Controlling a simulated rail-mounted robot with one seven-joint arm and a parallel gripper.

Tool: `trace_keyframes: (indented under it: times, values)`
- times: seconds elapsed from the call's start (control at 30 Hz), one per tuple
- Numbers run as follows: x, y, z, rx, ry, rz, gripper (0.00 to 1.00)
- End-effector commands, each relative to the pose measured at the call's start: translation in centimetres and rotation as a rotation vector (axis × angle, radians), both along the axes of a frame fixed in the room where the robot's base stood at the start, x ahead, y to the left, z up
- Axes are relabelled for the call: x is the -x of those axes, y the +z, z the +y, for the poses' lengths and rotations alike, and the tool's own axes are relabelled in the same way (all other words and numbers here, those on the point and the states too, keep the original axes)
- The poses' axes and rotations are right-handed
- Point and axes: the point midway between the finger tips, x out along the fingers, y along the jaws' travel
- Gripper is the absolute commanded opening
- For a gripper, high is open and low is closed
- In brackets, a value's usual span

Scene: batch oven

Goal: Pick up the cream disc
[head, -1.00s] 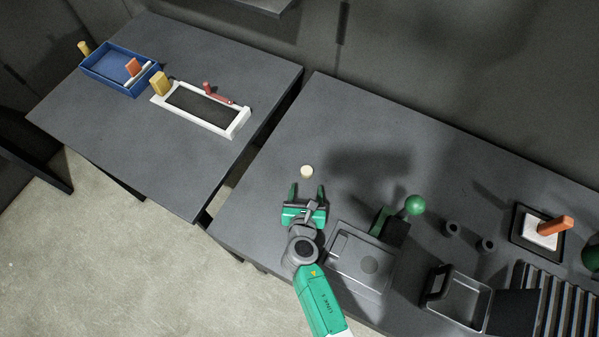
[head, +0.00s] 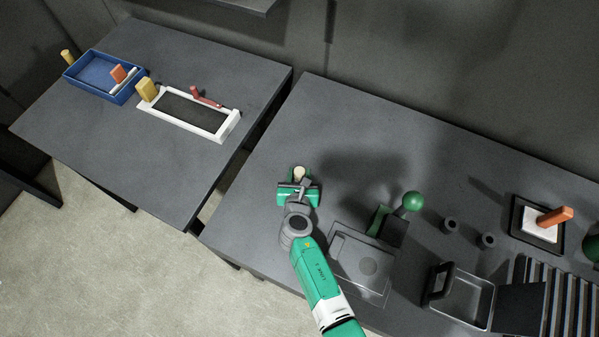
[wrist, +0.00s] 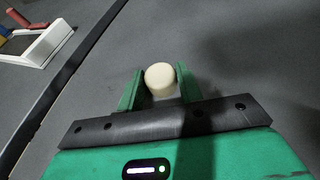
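The cream disc (head: 299,173) is a small, pale, short cylinder on the dark right-hand table. My green gripper (head: 299,178) is over it, with its fingers pointing toward the back of the table. In the wrist view the disc (wrist: 160,77) lies between the two green fingertips (wrist: 160,83). The right finger is very close to the disc or touching it, and a narrow gap shows at the left finger. The fingers are apart. I cannot tell whether the disc is gripped, and it appears to be at table level.
A metal press-like plate (head: 362,262) and a green ball-topped lever (head: 412,202) stand close on the right. A metal pan (head: 466,303) is further right. A gap separates this table from the left table, which holds a white frame (head: 180,128) and a blue tray (head: 83,87). The table behind the disc is clear.

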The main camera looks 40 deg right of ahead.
Motion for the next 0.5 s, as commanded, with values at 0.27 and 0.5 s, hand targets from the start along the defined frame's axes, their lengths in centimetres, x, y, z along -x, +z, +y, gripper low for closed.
trace_keyframes:
  times: [0.27,0.5]
  values:
    - [0.0,0.0,0.0,0.000,0.000,0.000,0.11]
    - [0.0,2.2,0.0,0.000,0.000,-0.001,0.11]
